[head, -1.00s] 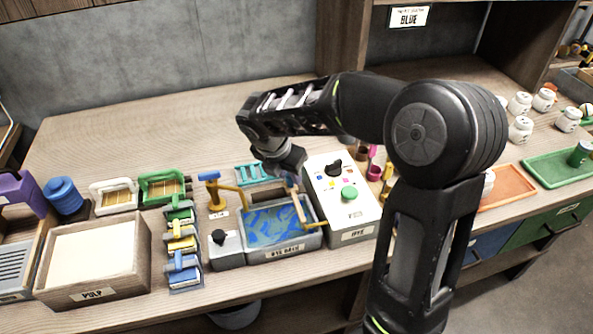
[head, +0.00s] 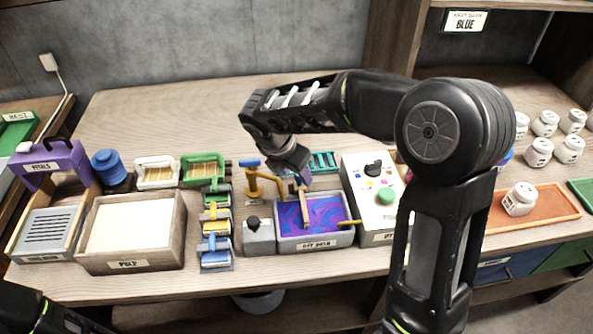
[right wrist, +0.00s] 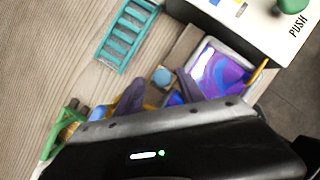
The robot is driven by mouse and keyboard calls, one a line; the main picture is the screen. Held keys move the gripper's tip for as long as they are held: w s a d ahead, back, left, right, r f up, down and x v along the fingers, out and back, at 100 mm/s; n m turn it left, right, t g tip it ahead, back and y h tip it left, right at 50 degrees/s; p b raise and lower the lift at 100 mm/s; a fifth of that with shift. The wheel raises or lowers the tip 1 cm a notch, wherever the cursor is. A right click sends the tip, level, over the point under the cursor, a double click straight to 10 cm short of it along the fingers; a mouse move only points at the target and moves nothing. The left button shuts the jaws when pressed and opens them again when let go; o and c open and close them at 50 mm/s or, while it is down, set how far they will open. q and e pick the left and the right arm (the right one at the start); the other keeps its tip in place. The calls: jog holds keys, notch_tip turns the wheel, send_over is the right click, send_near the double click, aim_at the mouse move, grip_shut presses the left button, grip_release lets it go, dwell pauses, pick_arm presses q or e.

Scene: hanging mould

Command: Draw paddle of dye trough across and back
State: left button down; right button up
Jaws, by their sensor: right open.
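The dye trough (head: 340,241), labelled as a bath, is a grey tray with swirled purple and blue dye; part of it shows in the right wrist view (right wrist: 240,62). Its wooden paddle (head: 304,208) stands in the dye left of the middle. My right gripper (head: 299,176) is over the trough's back edge, at the paddle's top. In the right wrist view its dark fingers (right wrist: 160,92) are apart. The paddle's top is mostly hidden there, so I cannot tell whether the fingers touch it. My left gripper is out of view.
A blue-topped yellow tap (head: 252,175) and a grey knob box (head: 259,236) stand left of the trough. A white control box (head: 375,200) stands close on its right. A teal rack (head: 324,161) lies behind. A pulp box (head: 130,232) is farther left.

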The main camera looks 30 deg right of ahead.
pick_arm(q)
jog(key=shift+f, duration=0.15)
pick_arm(e)
jog(key=v, duration=0.8)
jog(key=shift+f, duration=0.1)
